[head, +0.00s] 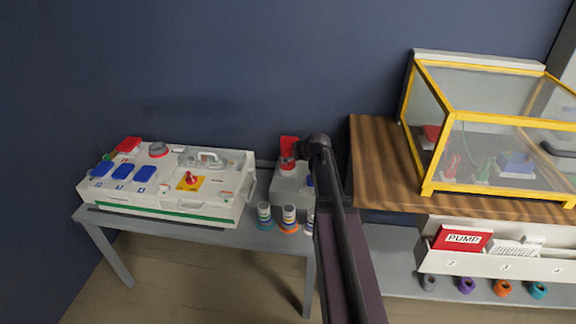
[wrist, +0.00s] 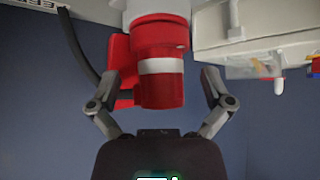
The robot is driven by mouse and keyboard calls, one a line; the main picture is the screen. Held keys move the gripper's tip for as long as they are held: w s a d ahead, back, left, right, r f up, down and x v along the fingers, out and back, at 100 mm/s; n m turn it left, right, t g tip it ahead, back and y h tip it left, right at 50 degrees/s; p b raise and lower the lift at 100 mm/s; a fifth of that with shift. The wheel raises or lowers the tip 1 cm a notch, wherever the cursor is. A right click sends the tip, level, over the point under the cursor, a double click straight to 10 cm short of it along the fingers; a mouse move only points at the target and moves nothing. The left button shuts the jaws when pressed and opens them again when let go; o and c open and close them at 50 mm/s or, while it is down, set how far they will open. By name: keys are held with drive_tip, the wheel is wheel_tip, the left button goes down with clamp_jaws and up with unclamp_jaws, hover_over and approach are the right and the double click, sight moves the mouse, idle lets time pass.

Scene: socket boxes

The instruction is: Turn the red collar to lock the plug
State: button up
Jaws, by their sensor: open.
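The red plug (wrist: 162,93), with a white band, shows in the wrist view, lined up with the wider red collar (wrist: 160,36) at the pale socket. In the head view the red plug and collar (head: 287,164) are small on the front of the grey socket box (head: 290,192), under a raised red lid (head: 289,143). The lid (wrist: 120,62) is also behind the plug in the wrist view. My gripper (wrist: 160,78) is open, with one finger on each side of the plug and visible gaps. In the head view my arm hides part of the box.
A white panel box (head: 170,185) with blue lids stands left on the grey table (head: 200,234). Several striped connectors (head: 264,216) stand along the table's front. A wooden bench (head: 385,170) with a yellow-framed case (head: 480,195) is right. A black cable (wrist: 78,48) runs left of the plug.

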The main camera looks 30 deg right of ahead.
drive_tip(key=shift+b+x, duration=1)
drive_tip(key=shift+x, duration=0.85)
drive_tip(key=shift+c, duration=0.2)
drive_tip(key=c, duration=0.8)
